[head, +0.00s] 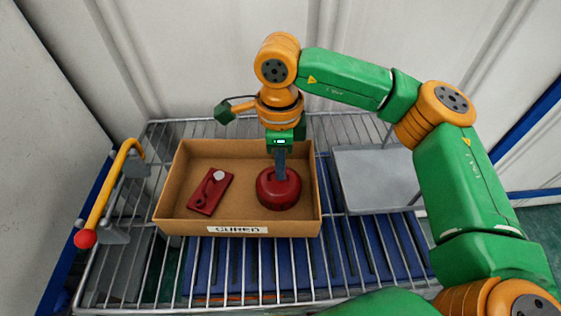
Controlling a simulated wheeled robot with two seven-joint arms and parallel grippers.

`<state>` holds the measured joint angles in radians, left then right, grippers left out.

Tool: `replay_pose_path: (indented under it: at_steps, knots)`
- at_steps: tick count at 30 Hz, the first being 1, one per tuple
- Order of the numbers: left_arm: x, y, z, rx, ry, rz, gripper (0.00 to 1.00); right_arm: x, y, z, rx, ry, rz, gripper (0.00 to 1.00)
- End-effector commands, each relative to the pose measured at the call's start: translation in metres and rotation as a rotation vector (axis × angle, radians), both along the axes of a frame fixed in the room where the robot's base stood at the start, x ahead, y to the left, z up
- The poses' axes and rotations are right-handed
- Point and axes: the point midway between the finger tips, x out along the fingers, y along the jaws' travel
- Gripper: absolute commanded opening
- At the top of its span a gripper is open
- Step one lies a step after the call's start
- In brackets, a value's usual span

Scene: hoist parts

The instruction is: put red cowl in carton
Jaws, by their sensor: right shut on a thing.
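The carton (180,212) is an open cardboard box with a label reading "CURED" on its front wall, standing on a wire rack. The red cowl (278,193) is a round, dome-like red part in the right part of the carton. My right gripper (280,174) points straight down into the carton and is shut on the cowl's top. I cannot tell whether the cowl rests on the carton floor. My left gripper does not show.
A flat dark red part with a pale round knob (210,191) lies in the carton's left part. A grey tray (376,180) lies on the rack at right. A yellow lever with a red ball end (105,195) stands at the rack's left side.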

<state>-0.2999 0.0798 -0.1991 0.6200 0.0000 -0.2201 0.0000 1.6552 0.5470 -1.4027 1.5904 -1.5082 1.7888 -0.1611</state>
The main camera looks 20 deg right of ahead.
Motion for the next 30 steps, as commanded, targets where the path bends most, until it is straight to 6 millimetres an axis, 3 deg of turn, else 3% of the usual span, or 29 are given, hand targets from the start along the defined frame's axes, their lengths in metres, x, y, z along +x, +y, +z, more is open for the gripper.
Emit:
replay_pose_path:
  at_steps: [5,6,8,9,19,26,30]
  knots:
    - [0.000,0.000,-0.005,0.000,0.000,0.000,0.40,0.000,0.000,-0.005,0.001,0.000,-0.001,0.00]
    - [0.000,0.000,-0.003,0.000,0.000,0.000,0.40,0.000,0.000,-0.003,0.000,0.000,-0.001,0.20]
    - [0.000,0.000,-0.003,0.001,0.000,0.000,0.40,0.000,0.000,-0.002,0.000,0.000,-0.001,0.36]
    - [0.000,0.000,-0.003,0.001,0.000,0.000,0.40,0.000,0.000,-0.002,0.000,0.000,-0.001,0.39]
    - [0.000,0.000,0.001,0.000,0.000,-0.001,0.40,0.000,0.000,0.006,0.001,-0.001,-0.001,0.39]
    - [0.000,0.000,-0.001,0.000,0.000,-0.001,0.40,0.000,0.002,0.067,0.003,-0.006,-0.001,0.39]
    - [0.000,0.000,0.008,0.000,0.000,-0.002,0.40,-0.001,0.001,0.104,-0.001,-0.002,-0.002,0.39]
